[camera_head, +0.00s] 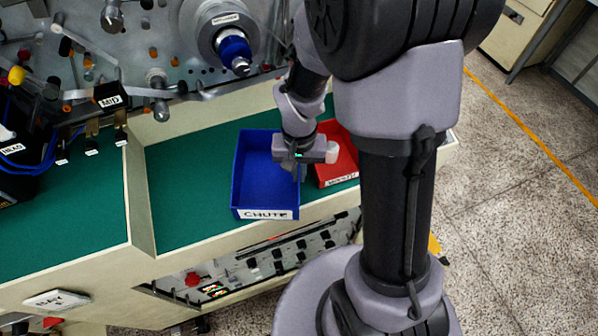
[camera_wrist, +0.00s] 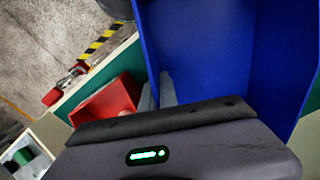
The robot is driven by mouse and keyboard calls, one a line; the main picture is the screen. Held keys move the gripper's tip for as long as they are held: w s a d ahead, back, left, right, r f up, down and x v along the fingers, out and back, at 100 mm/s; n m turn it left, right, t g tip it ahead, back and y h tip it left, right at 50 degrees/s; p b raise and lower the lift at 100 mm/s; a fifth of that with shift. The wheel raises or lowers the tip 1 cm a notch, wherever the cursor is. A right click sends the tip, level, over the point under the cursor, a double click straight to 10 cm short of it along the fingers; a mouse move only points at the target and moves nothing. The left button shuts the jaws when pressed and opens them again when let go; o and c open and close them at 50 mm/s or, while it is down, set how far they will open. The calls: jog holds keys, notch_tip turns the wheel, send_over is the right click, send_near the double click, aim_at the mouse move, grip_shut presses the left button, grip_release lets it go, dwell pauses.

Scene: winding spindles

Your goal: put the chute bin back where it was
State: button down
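The chute bin (camera_head: 265,180) is a blue open tray with a white CHUTE label on its front. It is empty and sits over the green worktop, near the front edge; I cannot tell whether it touches the worktop. My gripper (camera_head: 298,174) is at the bin's right wall, pointing down. In the wrist view the chute bin (camera_wrist: 205,50) fills the upper right, and my gripper's two fingers (camera_wrist: 158,92) stand close together on either side of its wall, shut on it. The lower fingers are partly hidden.
A red bin (camera_head: 337,167) stands just right of the blue one, partly behind my arm; it also shows in the wrist view (camera_wrist: 108,103). The green worktop (camera_head: 185,175) is clear to the left. A machine panel with spindles (camera_head: 235,52) rises behind.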

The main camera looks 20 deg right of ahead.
jog(key=c, duration=1.6)
grip_release()
jog(key=shift+c, duration=0.2)
